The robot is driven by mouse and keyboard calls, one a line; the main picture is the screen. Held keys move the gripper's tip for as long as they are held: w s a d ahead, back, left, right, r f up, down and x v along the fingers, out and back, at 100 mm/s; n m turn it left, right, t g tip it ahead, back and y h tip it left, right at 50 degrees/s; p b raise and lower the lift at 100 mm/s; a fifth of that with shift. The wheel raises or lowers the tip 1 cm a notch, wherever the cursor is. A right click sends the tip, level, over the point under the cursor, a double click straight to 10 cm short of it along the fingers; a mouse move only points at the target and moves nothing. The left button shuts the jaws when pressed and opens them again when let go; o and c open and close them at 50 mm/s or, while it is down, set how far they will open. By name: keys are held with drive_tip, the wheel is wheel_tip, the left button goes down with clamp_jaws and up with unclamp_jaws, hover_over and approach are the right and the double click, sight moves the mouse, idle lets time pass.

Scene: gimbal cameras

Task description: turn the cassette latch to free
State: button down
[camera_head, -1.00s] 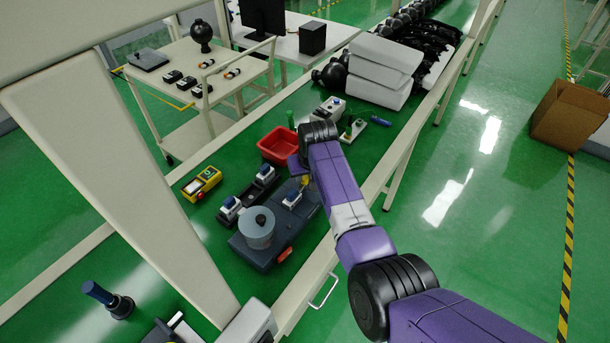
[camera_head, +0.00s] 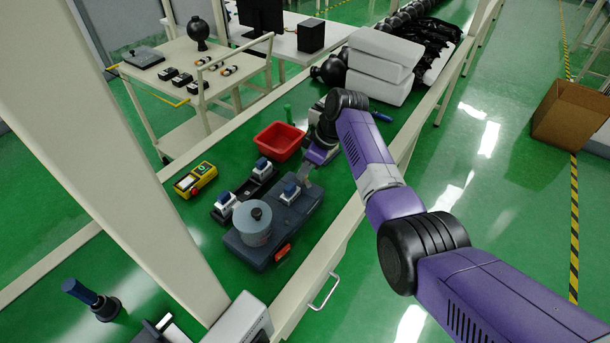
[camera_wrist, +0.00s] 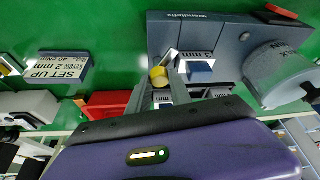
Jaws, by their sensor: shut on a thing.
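The dark grey machine (camera_head: 285,225) stands on the green bench, with a grey cylinder (camera_head: 252,222) and a blue-topped cassette (camera_head: 290,192) on it. In the wrist view the cassette (camera_wrist: 200,72) is beside a label reading 3 mm. My gripper (camera_wrist: 163,72) is at the machine's edge, shut on a small yellow piece (camera_wrist: 159,77) that looks like the latch knob. A flat grey metal piece (camera_wrist: 169,58) shows right by it. An orange-red handle (camera_head: 283,252) is on the machine's near side.
A red bin (camera_head: 279,141) stands behind the machine. A dark rack with blue-topped blocks (camera_head: 245,193) and a yellow box (camera_head: 196,180) are to its left. A SET UP sign (camera_wrist: 58,72) shows in the wrist view. White blocks (camera_head: 380,68) lie farther along the bench.

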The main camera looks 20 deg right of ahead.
drive_tip(key=n+b, duration=0.2)
drive_tip(key=b, duration=0.1)
drive_tip(key=n+g+b, duration=0.1)
drive_tip(key=n+b, duration=0.1)
drive_tip(key=b, duration=0.1)
drive_tip(key=shift+w+d+f+g+y, duration=0.1)
drive_tip(key=shift+f+g+y, duration=0.2)
drive_tip(key=shift+f, duration=0.1)
drive_tip(key=n+b, duration=0.2)
drive_tip(key=b, duration=0.1)
drive_tip(key=shift+r+g, duration=0.25)
drive_tip(key=shift+g, duration=0.15)
drive_tip(key=shift+r, duration=0.1)
drive_tip(key=c, duration=1.2)
unclamp_jaws()
drive_tip(key=shift+b+v, duration=0.3)
drive_tip(key=shift+v, duration=3.6)
